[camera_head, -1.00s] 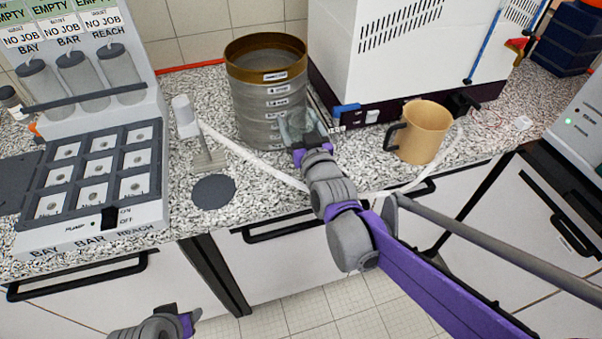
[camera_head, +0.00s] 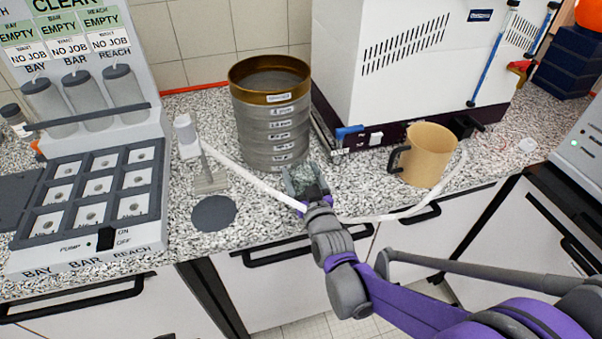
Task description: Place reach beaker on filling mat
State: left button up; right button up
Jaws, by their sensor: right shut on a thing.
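A round dark grey mat (camera_head: 214,212), which looks like the filling mat, lies flat and bare on the speckled counter under the white spout. My right gripper (camera_head: 306,190) is shut on a small clear beaker (camera_head: 301,177), seen in front of the sieve stack and right of the mat. The beaker is see-through and partly hidden by the jaws, so its label and contents cannot be made out. My left gripper is out of the picture.
A sieve stack (camera_head: 272,120) stands behind the beaker. A white dispenser post (camera_head: 187,140) stands behind the mat, and a white hose (camera_head: 375,216) runs along the counter front. A tan mug (camera_head: 428,155) is right; the pump panel (camera_head: 90,200) is left.

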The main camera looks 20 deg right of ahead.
jog(key=shift+f, duration=0.2)
jog(key=o, duration=1.2)
jog(key=shift+o, duration=0.2)
